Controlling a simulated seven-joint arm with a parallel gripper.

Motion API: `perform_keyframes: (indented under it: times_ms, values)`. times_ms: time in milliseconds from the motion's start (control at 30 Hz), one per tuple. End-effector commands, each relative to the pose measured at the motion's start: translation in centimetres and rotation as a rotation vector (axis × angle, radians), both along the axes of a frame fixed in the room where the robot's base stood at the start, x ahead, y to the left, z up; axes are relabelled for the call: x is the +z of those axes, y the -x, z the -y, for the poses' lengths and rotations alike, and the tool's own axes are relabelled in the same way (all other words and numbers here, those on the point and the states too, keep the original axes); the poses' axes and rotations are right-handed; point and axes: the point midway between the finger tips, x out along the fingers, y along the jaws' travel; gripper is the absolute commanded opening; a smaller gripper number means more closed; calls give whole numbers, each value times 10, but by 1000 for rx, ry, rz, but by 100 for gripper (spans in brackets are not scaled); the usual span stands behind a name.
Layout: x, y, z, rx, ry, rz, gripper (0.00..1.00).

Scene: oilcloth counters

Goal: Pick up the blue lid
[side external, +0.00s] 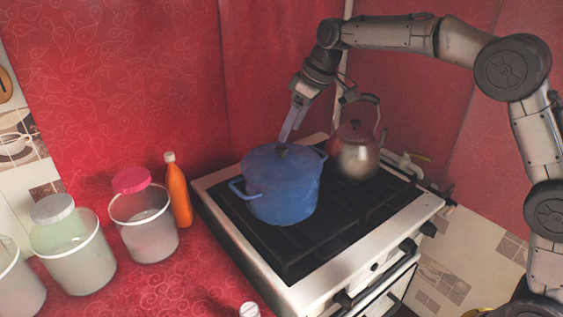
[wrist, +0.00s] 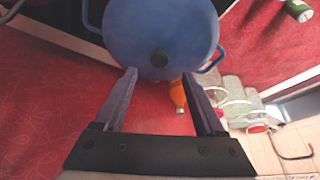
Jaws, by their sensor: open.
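The blue lid (side external: 272,162) sits on a blue pot (side external: 284,204) with side handles, on the stove. The lid has a dark knob (side external: 281,151) at its centre. In the wrist view the lid (wrist: 158,25) fills the top middle, and its knob (wrist: 159,58) lies ahead of and between the fingertips. My gripper (side external: 286,138) is just above the lid, close to the knob; contact cannot be told. In the wrist view my gripper (wrist: 160,74) is open, with nothing seen between its fingers.
A metal kettle (side external: 357,152) stands behind the pot on the stove (side external: 342,240). The red wall (side external: 130,80) is close behind.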

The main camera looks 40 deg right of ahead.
Motion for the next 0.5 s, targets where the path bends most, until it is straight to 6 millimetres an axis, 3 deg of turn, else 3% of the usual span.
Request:
perform_keyframes:
  times_ms: [167,500]
  values:
    - [-10,-3,-2,0,0,-1,72]
    - [-50,-19,-9,0,0,-1,72]
